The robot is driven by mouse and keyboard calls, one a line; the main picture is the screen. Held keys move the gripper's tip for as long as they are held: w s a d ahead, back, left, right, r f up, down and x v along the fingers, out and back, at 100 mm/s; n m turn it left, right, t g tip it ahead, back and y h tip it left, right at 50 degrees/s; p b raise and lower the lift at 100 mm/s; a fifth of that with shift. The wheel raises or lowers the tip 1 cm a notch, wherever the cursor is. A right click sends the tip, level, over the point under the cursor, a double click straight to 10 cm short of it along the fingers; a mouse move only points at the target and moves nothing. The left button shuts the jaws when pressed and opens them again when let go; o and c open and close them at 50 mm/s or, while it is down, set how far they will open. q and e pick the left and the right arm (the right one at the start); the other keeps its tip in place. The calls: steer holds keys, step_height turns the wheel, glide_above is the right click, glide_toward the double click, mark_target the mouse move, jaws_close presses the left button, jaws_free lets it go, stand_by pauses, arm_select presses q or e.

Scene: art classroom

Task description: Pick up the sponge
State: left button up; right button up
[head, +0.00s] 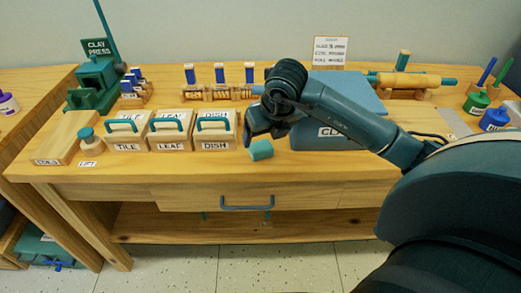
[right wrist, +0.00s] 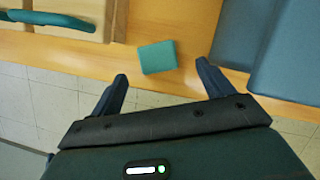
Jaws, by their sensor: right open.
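The sponge (head: 261,150) is a small teal block on the wooden table, near its front edge, to the right of the DISH box. It also shows in the right wrist view (right wrist: 157,57), lying on the table top beyond the fingertips. My right gripper (head: 262,137) is above and close to the sponge, pointing down. In the right wrist view its two fingers (right wrist: 162,84) are spread apart with nothing between them, and the sponge lies just ahead of the gap. My left gripper is not in view.
Boxes labelled TILE (head: 125,146), LEAF (head: 171,144) and DISH (head: 215,143) stand left of the sponge. A large blue-grey slab (head: 345,88) lies to the right, partly behind my right arm. A drawer handle (head: 246,206) juts from the table front.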

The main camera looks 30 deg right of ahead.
mark_target(262, 147)
steer(key=x, duration=0.5)
steer(key=shift+s+a+f, duration=0.15)
steer(key=shift+a+f, duration=0.05)
steer(key=c, duration=1.1)
